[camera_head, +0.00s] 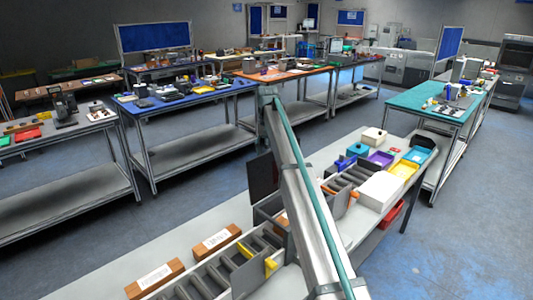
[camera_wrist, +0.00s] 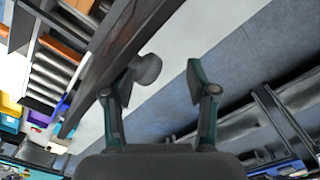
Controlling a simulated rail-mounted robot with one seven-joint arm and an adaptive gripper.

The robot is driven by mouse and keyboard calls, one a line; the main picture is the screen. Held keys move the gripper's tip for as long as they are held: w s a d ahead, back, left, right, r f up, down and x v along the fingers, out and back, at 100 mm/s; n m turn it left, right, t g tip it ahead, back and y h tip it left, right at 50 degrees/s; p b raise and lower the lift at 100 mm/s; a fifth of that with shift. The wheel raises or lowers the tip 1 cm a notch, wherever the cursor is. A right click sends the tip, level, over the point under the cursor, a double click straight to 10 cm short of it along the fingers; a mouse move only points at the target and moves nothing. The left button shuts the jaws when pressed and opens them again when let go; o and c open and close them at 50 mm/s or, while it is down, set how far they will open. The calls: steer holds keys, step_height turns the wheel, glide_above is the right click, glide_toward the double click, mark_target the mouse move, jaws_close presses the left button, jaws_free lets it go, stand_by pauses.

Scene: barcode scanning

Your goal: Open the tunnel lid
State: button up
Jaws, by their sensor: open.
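The tunnel lid (camera_head: 263,176) is a dark flat panel standing upright over the conveyor in the head view, partly hidden by my arm. In the wrist view the lid (camera_wrist: 113,48) shows nearly edge-on as a long dark bar running diagonally. A round grey knob (camera_wrist: 147,69) sticks out from its right side. My gripper (camera_wrist: 161,70) is open, its fingers apart on either side of the knob. The knob is close to the left finger; I cannot tell whether they touch. My gripper is not discernible in the head view.
Conveyor rollers (camera_wrist: 45,78) lie left of the lid in the wrist view. Brown boxes (camera_head: 217,240) and a white box (camera_head: 381,191) stand along the bench (camera_head: 110,278). Coloured bins (camera_head: 404,169) are at its far end. Open floor (camera_head: 205,188) lies left of the bench.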

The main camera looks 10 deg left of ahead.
step_height(320, 180, up, 11)
stand_by(0.4)
steer(key=shift+s+a+r, duration=0.1)
steer(key=shift+c, duration=0.2)
